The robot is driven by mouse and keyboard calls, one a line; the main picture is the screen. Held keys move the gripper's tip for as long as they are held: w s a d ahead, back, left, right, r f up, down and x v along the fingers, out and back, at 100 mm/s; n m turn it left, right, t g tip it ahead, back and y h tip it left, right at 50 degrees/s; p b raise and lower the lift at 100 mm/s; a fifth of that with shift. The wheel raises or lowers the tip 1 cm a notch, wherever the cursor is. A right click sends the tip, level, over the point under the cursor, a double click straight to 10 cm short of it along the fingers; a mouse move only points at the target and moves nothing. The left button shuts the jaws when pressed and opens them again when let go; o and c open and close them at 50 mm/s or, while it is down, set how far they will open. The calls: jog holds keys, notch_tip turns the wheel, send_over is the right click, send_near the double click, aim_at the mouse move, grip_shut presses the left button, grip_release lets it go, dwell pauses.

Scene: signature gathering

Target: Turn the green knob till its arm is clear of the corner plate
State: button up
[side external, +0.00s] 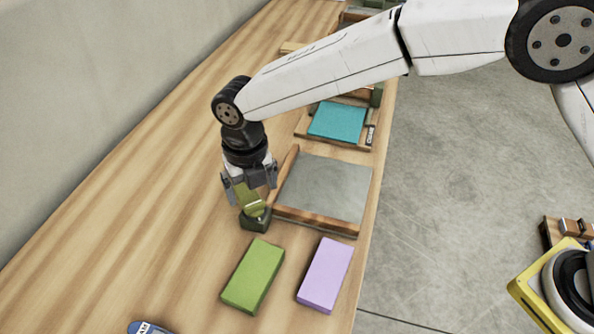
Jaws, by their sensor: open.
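The green knob (252,205) stands on a dark green block (255,223) on the table, left of the near-left corner of a grey plate. This plate (325,190) has wooden rails along its left and near edges and seems to be the corner plate. My gripper (247,194) points down over the knob, jaws open, with a finger to either side of it. I cannot tell whether the fingers touch it. The gripper hides part of the knob, and I cannot make out clearly which way its arm points.
A green block (253,277) and a lilac block (325,275) lie on the near part of the wooden table (120,240). A teal pad (338,121) on a wooden board lies beyond the plate. A blue object (149,328) is cut off at the bottom edge. The table's left side is clear.

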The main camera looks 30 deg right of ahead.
aim_at(256, 212)
notch_tip(256, 212, up, 3)
jog(key=shift+r, duration=0.1)
jog(key=shift+d, duration=0.1)
dwell(0.4)
jog(key=shift+w+d+m, duration=0.1)
jog(key=shift+d+m, duration=0.15)
jog(key=shift+m, duration=0.05)
jog(key=s+d+m+t, duration=0.1)
jog(key=d+m, duration=1.6)
jog(key=d, duration=0.3)
jog(key=s+d+f+m+t, duration=0.1)
jog(key=s+d+f+m, duration=0.1)
jog(key=s+d+m, duration=1)
jog(key=d+m, duration=0.2)
jog(key=m, duration=0.4)
jog(key=shift+s+d+m+t, duration=0.3)
jog(key=shift+s+d, duration=0.05)
jog(key=shift+s, duration=0.05)
